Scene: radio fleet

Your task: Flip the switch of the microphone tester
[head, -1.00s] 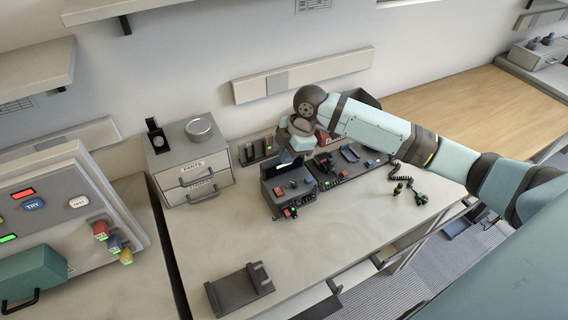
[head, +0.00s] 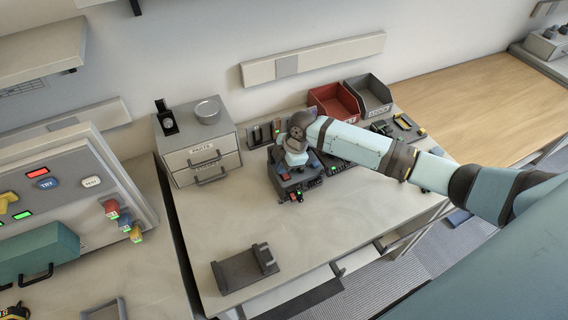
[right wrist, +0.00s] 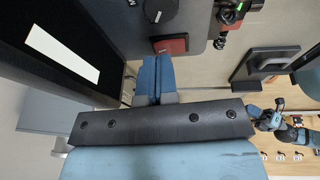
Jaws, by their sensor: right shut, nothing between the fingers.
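The microphone tester is probably the dark grey unit (head: 291,189) with small red and green parts on its front, on the light bench. My right gripper (right wrist: 155,78) is shut and empty. In the right wrist view the blue fingers point at a small dark red block (right wrist: 170,44), perhaps the switch, on a grey surface (right wrist: 205,15). A small gap seems to show between fingertips and block; contact is unclear. My left gripper is not seen.
Another dark unit (head: 335,166) stands close on the right, partly under my arm. A red bin (head: 334,101) and a grey bin (head: 371,94) are behind. A drawer box (head: 199,153) stands left. A dark grey stand (head: 243,270) lies in front. The bench between is clear.

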